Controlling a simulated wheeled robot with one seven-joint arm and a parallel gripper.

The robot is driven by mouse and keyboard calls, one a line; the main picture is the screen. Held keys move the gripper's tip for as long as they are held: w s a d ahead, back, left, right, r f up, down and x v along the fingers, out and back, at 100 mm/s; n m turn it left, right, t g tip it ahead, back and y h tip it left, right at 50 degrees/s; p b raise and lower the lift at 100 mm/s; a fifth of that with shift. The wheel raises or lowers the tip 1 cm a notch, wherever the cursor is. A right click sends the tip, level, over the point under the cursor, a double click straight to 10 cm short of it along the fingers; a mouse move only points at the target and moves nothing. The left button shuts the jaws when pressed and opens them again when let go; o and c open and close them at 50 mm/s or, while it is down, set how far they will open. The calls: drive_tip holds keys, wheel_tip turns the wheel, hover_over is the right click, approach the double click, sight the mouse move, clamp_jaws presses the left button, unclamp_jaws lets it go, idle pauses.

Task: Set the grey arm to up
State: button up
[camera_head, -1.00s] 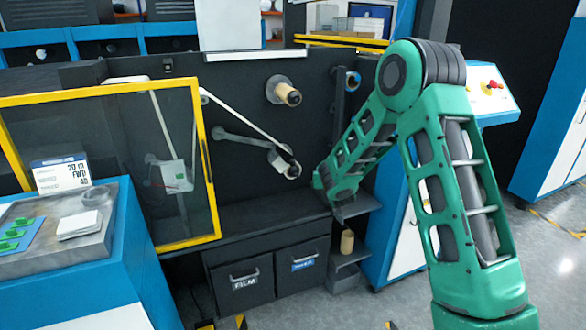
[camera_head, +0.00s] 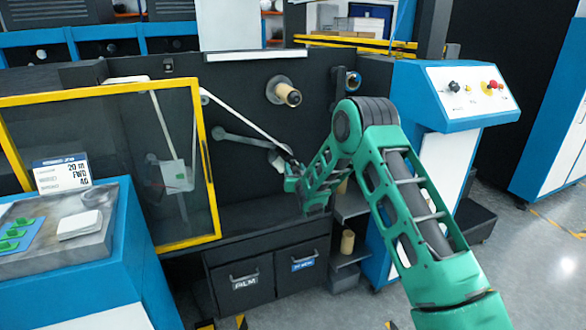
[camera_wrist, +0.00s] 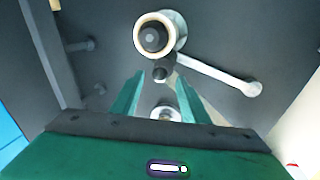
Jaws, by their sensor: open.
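The grey arm (camera_head: 237,142) is on the dark machine panel. In the head view it slopes down to the right from its left pivot, and my gripper (camera_head: 290,178) hides its lower right end. In the wrist view the grey arm (camera_wrist: 217,75) runs from a round pivot at right towards a black knob (camera_wrist: 161,72) and a pale ring-shaped roll (camera_wrist: 153,36). My gripper (camera_wrist: 160,88) is open, with its two green fingers on either side of the knob in the picture. I cannot tell whether they touch it.
A roller with a tan core (camera_head: 287,94) sticks out above. A white web (camera_head: 245,122) runs diagonally across the panel. A yellow-framed clear guard (camera_head: 214,190) stands at left. A dark shelf (camera_head: 350,210) is beside my arm, and a control console (camera_head: 470,90) is at right.

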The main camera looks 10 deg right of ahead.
sight(293, 164)
drive_tip(key=shift+w, duration=1.6)
